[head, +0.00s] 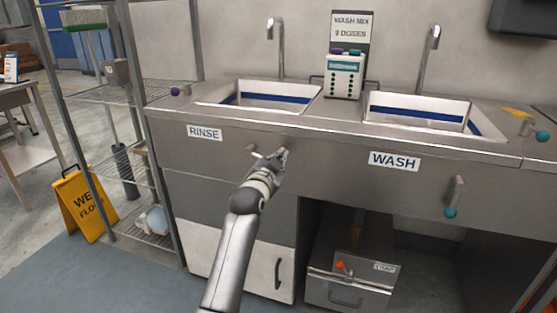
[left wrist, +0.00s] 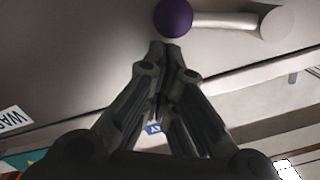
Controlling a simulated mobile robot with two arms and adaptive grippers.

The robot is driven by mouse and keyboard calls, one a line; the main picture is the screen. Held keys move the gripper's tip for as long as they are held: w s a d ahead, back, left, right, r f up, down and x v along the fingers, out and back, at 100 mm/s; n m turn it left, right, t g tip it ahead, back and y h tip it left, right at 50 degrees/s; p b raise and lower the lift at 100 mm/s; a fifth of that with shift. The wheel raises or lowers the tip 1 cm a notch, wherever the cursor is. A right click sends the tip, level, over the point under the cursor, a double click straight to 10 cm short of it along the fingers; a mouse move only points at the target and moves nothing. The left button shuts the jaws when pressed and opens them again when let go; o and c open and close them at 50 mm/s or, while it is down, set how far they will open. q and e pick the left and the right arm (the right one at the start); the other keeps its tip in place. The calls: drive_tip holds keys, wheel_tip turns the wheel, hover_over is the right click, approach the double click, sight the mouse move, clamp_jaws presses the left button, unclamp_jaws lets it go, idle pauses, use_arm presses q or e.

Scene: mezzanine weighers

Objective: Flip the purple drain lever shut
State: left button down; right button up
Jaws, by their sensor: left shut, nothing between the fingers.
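The purple drain lever's ball (left wrist: 173,18) shows at the top of the left wrist view, with a pale rod (left wrist: 225,20) running sideways to a round pivot (left wrist: 276,23). In the head view a short pale piece of the lever (head: 257,154) shows on the sink front, right of the RINSE label (head: 204,133); its ball is hidden behind my gripper. My left gripper (head: 284,153) is shut and empty. In the left wrist view its fingertips (left wrist: 166,48) are just short of the ball; I cannot tell whether they touch.
A teal-ended lever (head: 451,211) hangs down below the WASH label (head: 394,161). A purple knob (head: 175,91) and a teal knob (head: 542,135) sit on the counter. A dispenser (head: 343,76) stands between the two basins. A wire shelf (head: 128,155) and yellow floor sign (head: 80,207) are at left.

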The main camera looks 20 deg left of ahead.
use_arm(q)
drive_tip(key=shift+f, duration=0.1)
use_arm(e)
drive_tip(key=shift+r, duration=0.1)
use_arm(q)
drive_tip(key=shift+f+m, duration=0.25)
drive_tip(key=shift+m, duration=0.15)
use_arm(e)
drive_tip(key=shift+r, duration=0.15)
use_arm(q)
drive_tip(key=shift+f+p, duration=0.1)
drive_tip(key=shift+p, duration=0.25)
use_arm(e)
drive_tip(key=shift+r, duration=0.1)
drive_tip(key=p+x, duration=0.2)
drive_tip(key=x, duration=0.4)
use_arm(q)
drive_tip(key=a+f+m+b, duration=0.2)
drive_tip(key=a+f+m, duration=0.4)
drive_tip(key=f+m, duration=0.3)
drive_tip(key=m, duration=0.4)
drive_tip(key=shift+a+f+t, duration=0.2)
drive_tip(key=shift+f+t, duration=0.2)
use_arm(e)
drive_tip(key=v, duration=0.6)
use_arm(q)
drive_tip(key=shift+w, duration=0.15)
